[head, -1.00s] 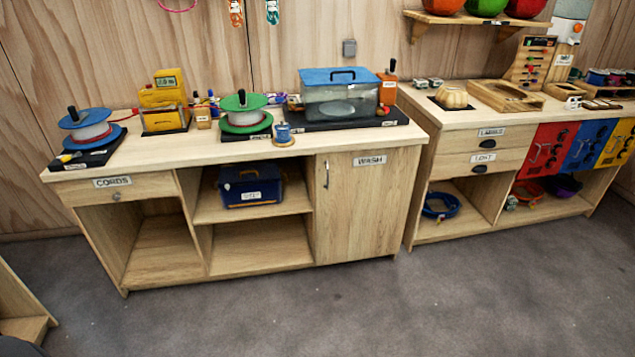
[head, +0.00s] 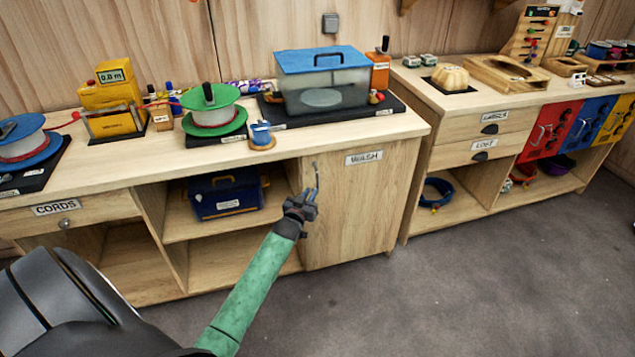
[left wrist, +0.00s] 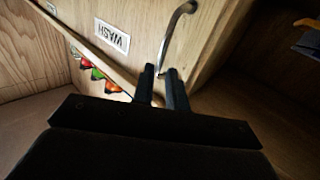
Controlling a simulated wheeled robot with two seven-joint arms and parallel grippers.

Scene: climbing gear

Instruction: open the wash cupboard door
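The wash cupboard door (head: 362,215) is a pale wood panel with a WASH label (head: 363,158), and it stands shut at the right end of the near bench. Its metal bar handle (head: 316,174) runs upright near the door's left edge. My left gripper (head: 309,196) is at the lower part of this handle. Contact cannot be told. The WASH label (left wrist: 111,36) also shows there. My right gripper is out of view.
A blue toolbox (head: 226,195) sits in the open shelf left of the door. A clear tank with a blue lid (head: 322,65) and a green reel (head: 212,110) stand on the bench top. The grey floor (head: 440,300) before the door is clear.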

